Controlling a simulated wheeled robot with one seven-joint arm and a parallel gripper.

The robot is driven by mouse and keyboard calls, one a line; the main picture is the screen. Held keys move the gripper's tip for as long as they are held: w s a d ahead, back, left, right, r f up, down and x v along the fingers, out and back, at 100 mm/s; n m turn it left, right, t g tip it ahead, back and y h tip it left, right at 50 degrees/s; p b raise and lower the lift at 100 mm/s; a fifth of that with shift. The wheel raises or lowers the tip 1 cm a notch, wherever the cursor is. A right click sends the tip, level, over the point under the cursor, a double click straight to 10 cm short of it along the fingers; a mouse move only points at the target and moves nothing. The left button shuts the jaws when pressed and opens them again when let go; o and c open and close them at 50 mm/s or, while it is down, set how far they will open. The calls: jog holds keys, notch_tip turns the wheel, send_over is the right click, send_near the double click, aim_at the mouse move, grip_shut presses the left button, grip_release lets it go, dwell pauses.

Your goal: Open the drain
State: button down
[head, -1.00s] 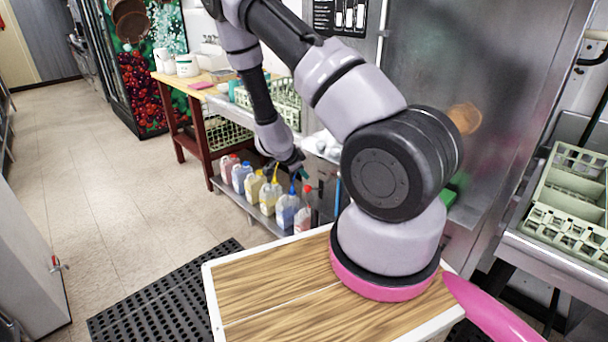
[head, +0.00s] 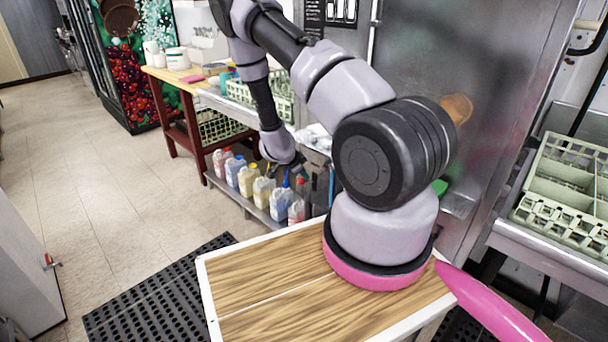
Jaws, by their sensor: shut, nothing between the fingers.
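No drain can be made out for certain in the head view. A small red-handled fitting (head: 50,262) sits on the side of the pale cabinet at the left edge; I cannot tell whether it belongs to a drain. My arm reaches up and away, then down toward the steel counter. My gripper (head: 298,168) is small and dark at its end, pointing down beside the counter edge, above and near the bottles on the low shelf. It looks shut and empty, but its fingertips are partly lost against the dark background.
Several capped bottles (head: 250,182) line a low steel shelf. Green dish racks stand on the counter (head: 262,92) and at the right (head: 570,185). A wooden table (head: 172,80) is further back. A black perforated mat (head: 150,295) lies on the floor; the tiled floor at left is clear.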

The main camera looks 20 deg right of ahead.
aim_at(302, 182)
jog(key=shift+s+a+f+h, duration=0.1)
jog(key=shift+a+f+h, duration=0.15)
jog(key=shift+h, duration=0.05)
jog(key=shift+a+f, duration=0.15)
jog(key=shift+s+a+f+t+h, duration=0.25)
jog(key=shift+a+f+t+h, duration=0.4)
jog(key=shift+f+h, duration=0.3)
notch_tip(302, 182, down, 8)
jog(key=a, duration=0.1)
jog(key=shift+s+r, duration=0.2)
jog(key=shift+s, duration=0.1)
jog(key=shift+s+a+f, duration=0.1)
jog(key=shift+f, duration=0.15)
